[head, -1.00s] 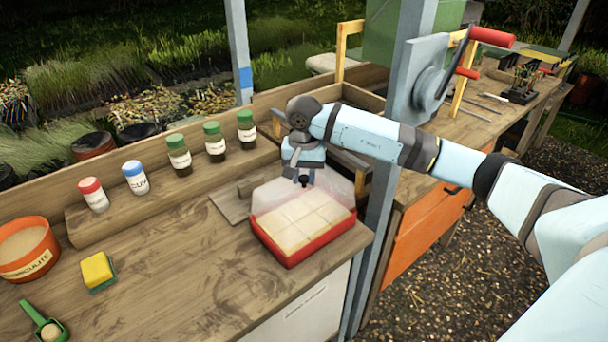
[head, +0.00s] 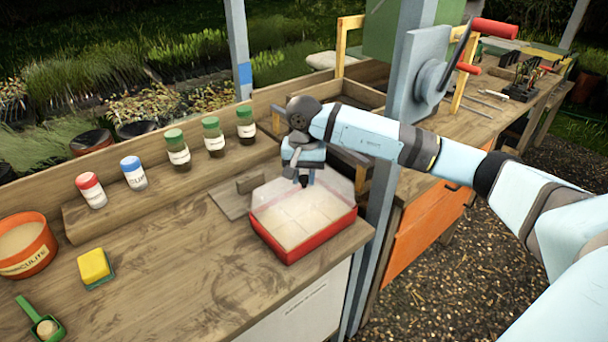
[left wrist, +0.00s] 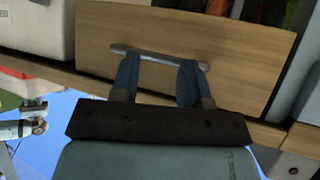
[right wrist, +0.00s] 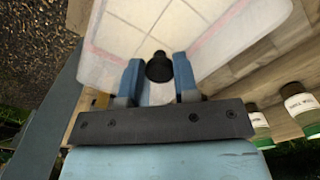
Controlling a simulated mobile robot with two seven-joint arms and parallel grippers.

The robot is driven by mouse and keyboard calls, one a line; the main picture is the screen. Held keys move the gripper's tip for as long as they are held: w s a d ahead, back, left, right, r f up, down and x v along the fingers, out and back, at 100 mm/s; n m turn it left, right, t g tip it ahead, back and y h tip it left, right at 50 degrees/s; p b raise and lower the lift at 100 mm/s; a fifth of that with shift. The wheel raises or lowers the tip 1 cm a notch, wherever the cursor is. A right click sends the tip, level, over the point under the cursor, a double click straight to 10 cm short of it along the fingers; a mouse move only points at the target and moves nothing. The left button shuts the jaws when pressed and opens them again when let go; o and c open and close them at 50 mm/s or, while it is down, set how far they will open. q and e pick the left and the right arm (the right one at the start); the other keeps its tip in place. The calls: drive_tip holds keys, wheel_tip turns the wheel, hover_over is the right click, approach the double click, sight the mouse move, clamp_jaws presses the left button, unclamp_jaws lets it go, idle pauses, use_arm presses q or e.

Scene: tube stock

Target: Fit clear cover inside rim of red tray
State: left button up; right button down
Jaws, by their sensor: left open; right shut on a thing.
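The red tray (head: 312,243) sits near the front right corner of the bench, its pale square cells showing. The clear cover (head: 334,184) is tilted over it, its far part raised behind the tray and its near part over the cells. My right gripper (head: 304,178) is shut on the cover's black knob (right wrist: 159,67), above the tray's far side. In the right wrist view the clear cover (right wrist: 235,38) spreads beyond the fingers, with the tray's cells seen through it. My left gripper (left wrist: 157,72) is open by a metal bar handle (left wrist: 140,55) on a wooden front; contact is unclear.
A wooden float (head: 232,200) lies left of the tray. Labelled bottles (head: 178,150) stand on a raised shelf behind. A yellow sponge (head: 95,266), green scoop (head: 42,322) and orange tub (head: 25,250) are at left. A grey post (head: 378,220) stands close right of the tray.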

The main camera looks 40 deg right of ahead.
drive_tip(key=shift+f+b, duration=0.45)
drive_tip(key=shift+f, duration=0.2)
drive_tip(key=shift+f+b, duration=0.4)
drive_tip(key=shift+b, duration=0.25)
idle(0.8)
drive_tip(key=shift+f, duration=0.2)
idle(0.4)
drive_tip(key=shift+f+b, duration=0.1)
drive_tip(key=shift+b, duration=0.3)
idle(0.3)
drive_tip(key=c, duration=0.8)
unclamp_jaws()
